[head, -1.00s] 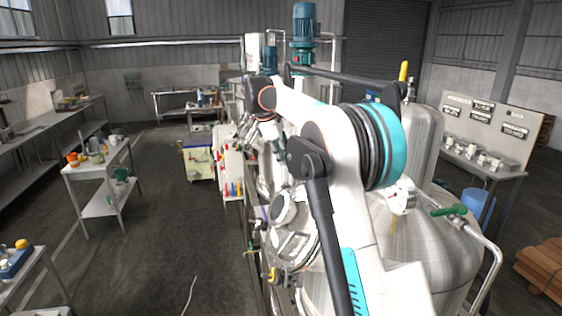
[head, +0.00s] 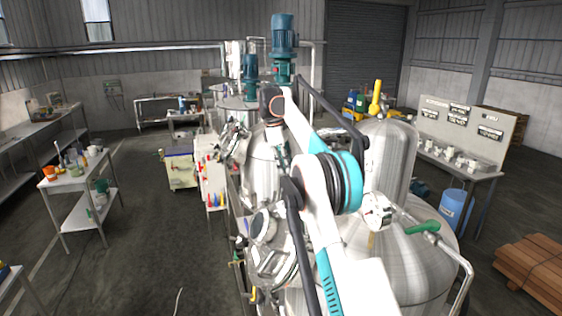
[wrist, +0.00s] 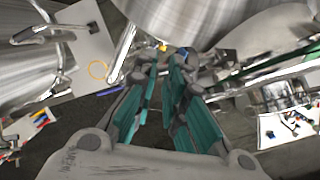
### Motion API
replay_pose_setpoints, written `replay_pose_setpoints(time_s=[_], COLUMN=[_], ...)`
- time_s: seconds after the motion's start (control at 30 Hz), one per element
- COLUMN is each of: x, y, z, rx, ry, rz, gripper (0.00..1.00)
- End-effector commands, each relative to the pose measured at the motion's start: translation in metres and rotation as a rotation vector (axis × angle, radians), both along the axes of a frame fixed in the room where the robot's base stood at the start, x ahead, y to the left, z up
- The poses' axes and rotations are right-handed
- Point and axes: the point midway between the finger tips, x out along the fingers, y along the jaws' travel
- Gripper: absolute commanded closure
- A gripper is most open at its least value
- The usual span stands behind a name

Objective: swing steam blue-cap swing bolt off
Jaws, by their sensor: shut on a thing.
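My gripper (wrist: 160,68) has teal-lined fingers and shows in the wrist view, closed in around something small at its tips. A small blue piece (wrist: 183,52) shows at the right fingertip and looks like the blue cap of the swing bolt. The bolt's shank and the exact grip are hidden by the fingers. A small yellow piece (wrist: 163,47) is just beyond the tips. In the head view my arm reaches over the steel tanks (head: 385,165), and my gripper is hidden behind it.
A steel tank with a green-handled valve (head: 422,228) stands right of my arm. A round hatch (head: 263,226) and pipework are close on its left. A cart with coloured tools (head: 214,180) stands further left. The floor (head: 140,235) left of the tanks is clear.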

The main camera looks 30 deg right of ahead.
Motion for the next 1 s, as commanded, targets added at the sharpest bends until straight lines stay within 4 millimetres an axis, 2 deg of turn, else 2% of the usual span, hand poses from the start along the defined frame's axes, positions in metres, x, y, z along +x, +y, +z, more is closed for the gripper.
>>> replay_pose_setpoints(time_s=[0.23, 0.9, 0.93, 1.0], x=[0.0017, 0.0020, 0.0021, 0.0024], y=[-0.0043, -0.0044, -0.0043, -0.0043], z=[-0.0088, -0.0118, -0.0118, -0.0115], rx=[0.058, 0.083, 0.083, 0.083], ry=[0.022, 0.033, 0.033, 0.032], rz=[-0.042, -0.059, -0.059, -0.059], gripper=[1.00, 1.00, 0.84, 0.71])
